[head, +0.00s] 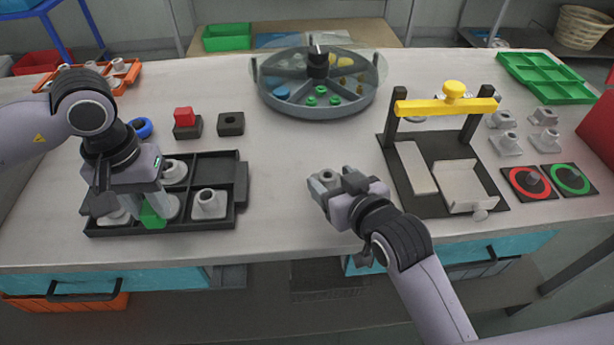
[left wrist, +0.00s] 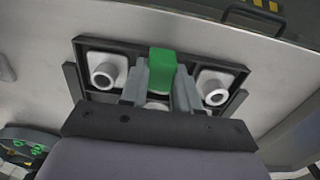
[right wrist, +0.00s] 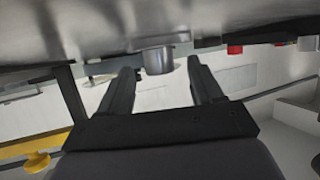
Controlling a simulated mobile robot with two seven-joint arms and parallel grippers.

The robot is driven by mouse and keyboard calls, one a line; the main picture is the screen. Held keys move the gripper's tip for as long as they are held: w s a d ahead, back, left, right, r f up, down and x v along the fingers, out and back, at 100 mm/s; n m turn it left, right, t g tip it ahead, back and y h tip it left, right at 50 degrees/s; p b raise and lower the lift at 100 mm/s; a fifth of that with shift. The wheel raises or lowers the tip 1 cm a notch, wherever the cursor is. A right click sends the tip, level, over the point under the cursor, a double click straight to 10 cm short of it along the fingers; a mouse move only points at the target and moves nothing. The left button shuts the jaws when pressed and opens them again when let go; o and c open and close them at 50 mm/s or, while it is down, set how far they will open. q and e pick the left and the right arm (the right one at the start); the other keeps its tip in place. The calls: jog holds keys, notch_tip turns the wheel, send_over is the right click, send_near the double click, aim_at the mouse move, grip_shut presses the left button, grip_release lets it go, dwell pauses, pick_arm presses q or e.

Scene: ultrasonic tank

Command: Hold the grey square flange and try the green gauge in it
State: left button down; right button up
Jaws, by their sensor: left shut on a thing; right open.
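My left gripper (head: 152,205) is shut on the green gauge (head: 153,216), low over the front of a black divided tray (head: 240,190). The green gauge (left wrist: 161,68) also shows between the fingers in the left wrist view. Pale grey square flanges with round necks stand in the tray, one at the front right (head: 209,204) and one behind (head: 175,172); others are partly hidden by the gripper. My right gripper (head: 336,184) is open near the table's middle. A grey round-necked piece (right wrist: 158,60) stands between its fingers, apart from both; its base is hidden.
A red block on a black holder (head: 187,128), an empty black holder (head: 231,124) and a blue ring (head: 141,127) lie behind the tray. A round divided carousel (head: 318,108) stands at the back. A yellow-barred fixture (head: 440,106) and red and green pads (head: 571,180) are right.

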jog(key=shift+w+a+f, duration=0.15)
jog(key=shift+w+f, duration=0.1)
jog(key=shift+w, duration=0.3)
jog(key=shift+c, duration=0.3)
grip_shut()
